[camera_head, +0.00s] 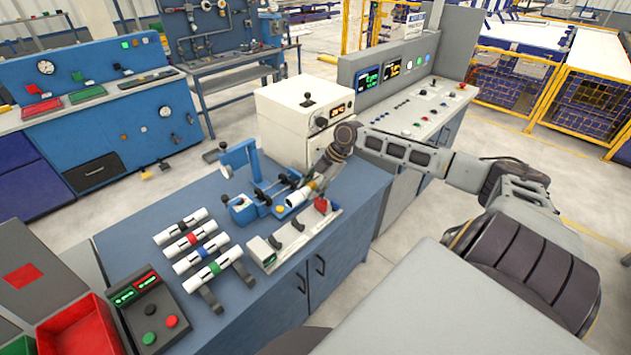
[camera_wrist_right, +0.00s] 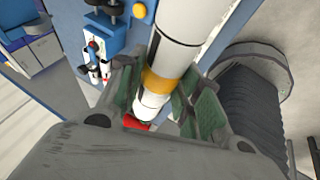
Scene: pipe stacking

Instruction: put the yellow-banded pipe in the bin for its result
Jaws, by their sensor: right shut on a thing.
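The yellow-banded pipe (camera_head: 297,198) is white and lies tilted at the blue clamp fixture (camera_head: 243,208) on the blue bench; I cannot tell whether it touches the fixture. My right gripper (camera_head: 315,183) is shut on it. In the right wrist view the pipe (camera_wrist_right: 182,25) runs between the green-padded fingers (camera_wrist_right: 158,95), with its yellow band (camera_wrist_right: 156,82) between them. A red bin (camera_head: 82,330) stands at the front left, and part of a green bin (camera_head: 17,346) shows at the corner. My left gripper is not in view.
A rack (camera_head: 211,298) holds several white pipes with black, red, blue and green bands. A button box (camera_head: 153,312) with lit displays stands beside the red bin. A cream machine (camera_head: 285,125) stands behind the fixture.

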